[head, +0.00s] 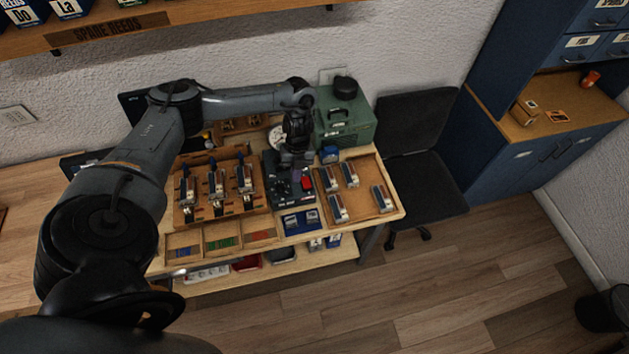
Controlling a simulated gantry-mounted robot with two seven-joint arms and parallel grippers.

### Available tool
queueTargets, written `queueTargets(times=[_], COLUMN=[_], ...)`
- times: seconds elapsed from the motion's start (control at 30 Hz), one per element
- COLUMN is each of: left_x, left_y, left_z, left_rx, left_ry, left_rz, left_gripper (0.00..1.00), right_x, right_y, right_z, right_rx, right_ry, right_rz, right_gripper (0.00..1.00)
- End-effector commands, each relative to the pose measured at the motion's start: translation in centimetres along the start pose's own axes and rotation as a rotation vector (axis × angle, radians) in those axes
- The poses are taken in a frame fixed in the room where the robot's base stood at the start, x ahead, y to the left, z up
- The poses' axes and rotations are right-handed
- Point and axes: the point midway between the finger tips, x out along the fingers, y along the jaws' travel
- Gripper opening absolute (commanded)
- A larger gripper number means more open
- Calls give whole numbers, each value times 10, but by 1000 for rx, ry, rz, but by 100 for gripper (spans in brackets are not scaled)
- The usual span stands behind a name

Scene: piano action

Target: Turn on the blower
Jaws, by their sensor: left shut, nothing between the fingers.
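A dark box-shaped unit (275,192) with a red switch (307,183) on its top sits in the middle of the workbench. A green case (352,132) with a handle and a black round part on top stands behind it to the right. I cannot tell for sure which of these is the blower. My left gripper (295,180) points down over the dark unit, close to the left of the red switch, shut and empty. Its fingertips are small and dark, so I cannot tell whether they touch the unit. The switch's position is too small to read. My right gripper is not in view.
A wooden tray (264,204) with several upright parts lies left of the unit. Another tray (364,201) with several small blocks lies right. A black chair (418,130) stands right of the workbench. A shelf (215,10) runs above. The floor in front is clear.

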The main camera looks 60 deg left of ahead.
Motion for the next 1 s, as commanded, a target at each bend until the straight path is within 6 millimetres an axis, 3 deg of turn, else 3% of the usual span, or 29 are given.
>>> queueTargets(times=[0.13, 0.33, 0.77, 1.0], left_x=[-37, -62, -65, -48], left_y=[-16, -31, -34, -36], left_z=[24, 30, 30, 31], left_rx=[-18, -18, -16, -16], left_ry=[-53, -75, -77, -75], left_rz=[-73, -127, -135, -133], left_gripper=[0, 0, 0, 0], right_x=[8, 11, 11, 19], right_y=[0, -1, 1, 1], right_z=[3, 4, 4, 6], right_rx=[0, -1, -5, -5], right_ry=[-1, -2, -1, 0], right_rz=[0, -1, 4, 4], right_gripper=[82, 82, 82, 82])
